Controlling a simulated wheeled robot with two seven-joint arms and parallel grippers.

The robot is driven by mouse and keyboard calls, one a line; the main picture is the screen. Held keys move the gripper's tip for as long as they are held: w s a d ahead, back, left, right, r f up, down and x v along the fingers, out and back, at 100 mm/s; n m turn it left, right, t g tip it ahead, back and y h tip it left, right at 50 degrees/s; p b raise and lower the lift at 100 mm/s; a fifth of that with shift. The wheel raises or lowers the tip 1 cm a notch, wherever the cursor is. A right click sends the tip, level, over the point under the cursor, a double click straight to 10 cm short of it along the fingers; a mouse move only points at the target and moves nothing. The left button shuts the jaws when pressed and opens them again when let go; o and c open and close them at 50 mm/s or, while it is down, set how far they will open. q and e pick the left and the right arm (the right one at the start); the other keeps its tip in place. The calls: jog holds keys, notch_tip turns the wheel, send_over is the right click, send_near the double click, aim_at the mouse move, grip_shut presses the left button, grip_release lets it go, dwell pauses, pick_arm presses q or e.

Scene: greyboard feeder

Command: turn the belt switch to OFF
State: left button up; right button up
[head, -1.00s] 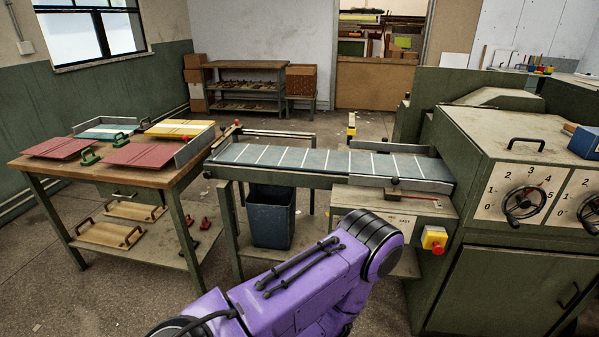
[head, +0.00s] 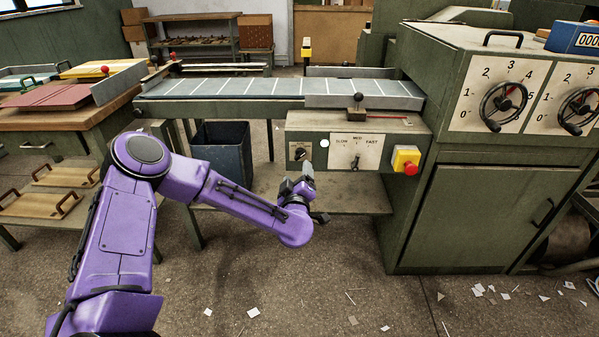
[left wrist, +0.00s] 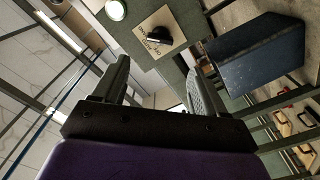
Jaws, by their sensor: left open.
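The belt switch (head: 299,153) is a small dark knob on a pale plate at the left of the panel under the conveyor. My right gripper is not in view.
Right of the switch are a white round lamp (head: 325,143), a SLOW-MED-FAST speed plate (head: 357,152) and a red button on a yellow box (head: 406,160). A blue bin (head: 222,150) stands under the conveyor (head: 240,90). Floor in front is open, with paper scraps.

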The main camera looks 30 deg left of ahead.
aim_at(300, 156)
pick_arm(q)
jog(key=b+x, duration=0.1)
jog(key=x, duration=0.8)
jog(key=shift+w, duration=0.3)
jog(key=shift+d, duration=0.1)
jog(key=c, duration=1.1)
